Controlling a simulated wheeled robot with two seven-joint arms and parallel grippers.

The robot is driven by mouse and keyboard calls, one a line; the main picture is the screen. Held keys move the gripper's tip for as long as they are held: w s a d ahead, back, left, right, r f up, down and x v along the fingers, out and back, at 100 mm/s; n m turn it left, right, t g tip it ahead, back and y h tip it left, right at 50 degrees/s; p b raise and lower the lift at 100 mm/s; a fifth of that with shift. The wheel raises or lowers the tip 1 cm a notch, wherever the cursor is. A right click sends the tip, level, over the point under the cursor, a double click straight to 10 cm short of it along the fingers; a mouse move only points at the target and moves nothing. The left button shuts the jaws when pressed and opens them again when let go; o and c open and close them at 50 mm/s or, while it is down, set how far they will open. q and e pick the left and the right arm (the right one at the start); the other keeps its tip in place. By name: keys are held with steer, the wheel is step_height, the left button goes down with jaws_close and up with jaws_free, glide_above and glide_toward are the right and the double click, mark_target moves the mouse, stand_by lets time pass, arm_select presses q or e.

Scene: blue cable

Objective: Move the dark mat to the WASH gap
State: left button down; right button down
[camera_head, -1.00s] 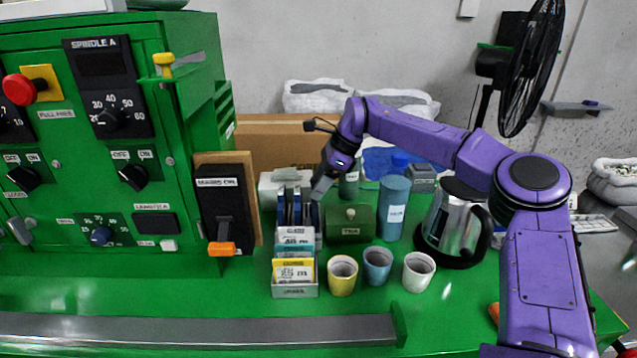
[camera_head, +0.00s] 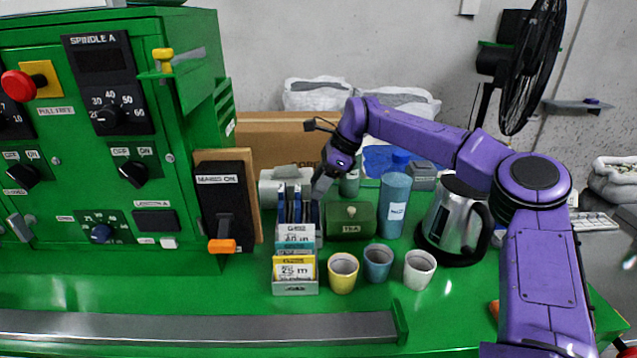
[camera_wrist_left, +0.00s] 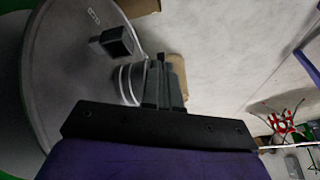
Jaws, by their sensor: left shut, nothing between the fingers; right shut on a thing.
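My right gripper (camera_head: 319,192) points down at the right end of a small rack, left of the green TEA box. It is shut on a thin dark piece (camera_head: 316,212), which seems to be the dark mat; the gripper and rack hide most of it. Several dark blue upright pieces (camera_head: 296,206) stand beside it in the rack. I cannot read any WASH label. My left gripper (camera_wrist_left: 166,85) shows only in the left wrist view, shut and empty, in front of a large grey round surface.
A box of cards (camera_head: 296,288) stands in front of the rack. A yellow cup (camera_head: 343,273), blue cup (camera_head: 378,263) and white cup (camera_head: 419,270) stand to its right. The TEA box (camera_head: 350,221), blue canister (camera_head: 394,206) and kettle (camera_head: 452,219) are behind them. The green cabinet (camera_head: 190,130) bounds the left.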

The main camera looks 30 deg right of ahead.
steer(key=shift+c, duration=1.7)
jaws_free()
steer(key=b+v, duration=0.1)
steer(key=v, duration=0.9)
steer(key=shift+r, duration=0.25)
